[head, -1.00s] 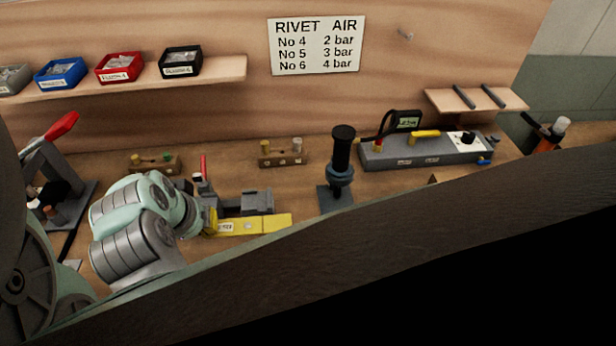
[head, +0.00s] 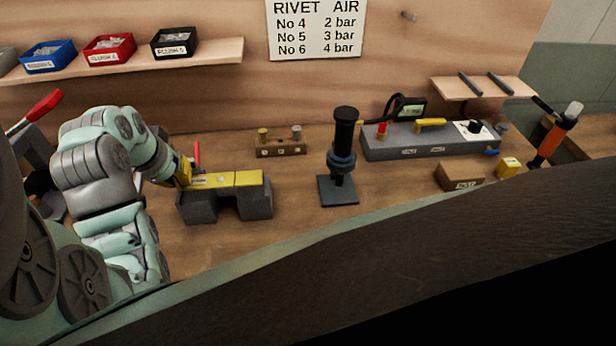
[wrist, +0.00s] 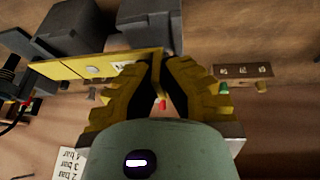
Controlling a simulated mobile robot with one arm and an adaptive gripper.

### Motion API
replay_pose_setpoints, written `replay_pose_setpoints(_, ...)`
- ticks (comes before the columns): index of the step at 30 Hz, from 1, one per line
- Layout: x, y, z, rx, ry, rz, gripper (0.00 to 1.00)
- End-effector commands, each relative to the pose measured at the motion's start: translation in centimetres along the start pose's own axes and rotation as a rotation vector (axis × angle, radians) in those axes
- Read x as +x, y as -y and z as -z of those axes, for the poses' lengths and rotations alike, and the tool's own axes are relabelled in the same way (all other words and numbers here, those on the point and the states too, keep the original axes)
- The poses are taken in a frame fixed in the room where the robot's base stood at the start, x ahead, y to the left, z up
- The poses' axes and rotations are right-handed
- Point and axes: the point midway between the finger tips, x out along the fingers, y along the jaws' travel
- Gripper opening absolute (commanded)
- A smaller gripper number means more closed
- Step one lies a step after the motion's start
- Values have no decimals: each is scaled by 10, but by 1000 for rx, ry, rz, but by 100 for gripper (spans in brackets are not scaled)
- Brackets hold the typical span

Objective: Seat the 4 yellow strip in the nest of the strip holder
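The yellow strip (head: 228,180) has a white label and lies level across the top of the grey strip holder (head: 258,206), which has two blocks with a gap between. My gripper (head: 183,178) is at the strip's left end. In the wrist view my gripper's yellow fingers (wrist: 165,58) close on the end of the strip (wrist: 75,67), which passes beside the holder's grey blocks (wrist: 72,30). I cannot tell whether the strip rests in the nest or hovers just above it. The nest is hidden under the strip.
A black upright tool on a square base (head: 342,160) stands right of the holder. Behind are a small wooden block with pegs (head: 280,148) and a grey control box (head: 420,143). A red-handled tool (head: 38,110) stands at far left. Bench between holder and black tool is clear.

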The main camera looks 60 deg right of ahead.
Motion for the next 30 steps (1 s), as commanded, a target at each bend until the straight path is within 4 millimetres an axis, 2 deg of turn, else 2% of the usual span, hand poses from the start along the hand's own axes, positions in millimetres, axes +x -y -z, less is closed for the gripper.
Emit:
replay_pose_setpoints(6, 5, 4, 6, 1, -1, -1, 0)
replay_pose_setpoints(9, 18, 5, -2, -3, 9, -3, 0)
replay_pose_setpoints(15, 33, 7, -7, 0, 2, -1, 0)
replay_pose_setpoints(29, 42, 7, -10, 2, 0, -2, 0)
replay_pose_setpoints(30, 41, 7, -10, 2, 0, -1, 7)
